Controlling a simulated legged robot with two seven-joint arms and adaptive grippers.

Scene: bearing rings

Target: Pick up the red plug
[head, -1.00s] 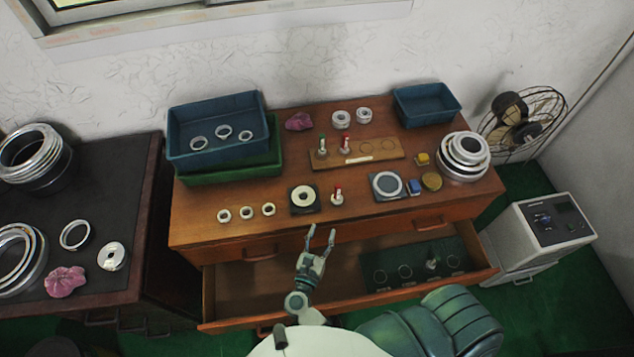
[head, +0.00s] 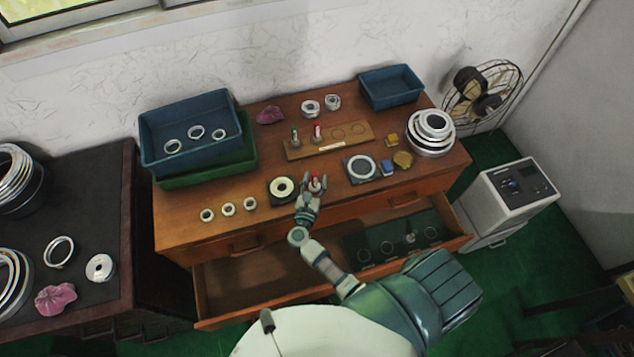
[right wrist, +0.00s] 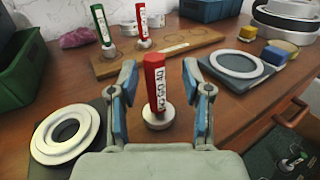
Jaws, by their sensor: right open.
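My right gripper (head: 313,181) is at this plug, open, with one finger on each side. In the right wrist view the plug stands between the fingers, with visible gaps on both sides. A second red plug (head: 317,131) stands farther back in a wooden board (head: 345,146), beside a green plug (head: 294,138). My left gripper is not in view.
A dark plate with a pale ring (head: 282,188) lies just left of the gripper. Another ring plate (head: 360,168), a blue block (head: 387,167) and a brass disc (head: 403,160) lie to the right. An open drawer (head: 250,290) juts out below. Blue bins (head: 392,85) stand at the back.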

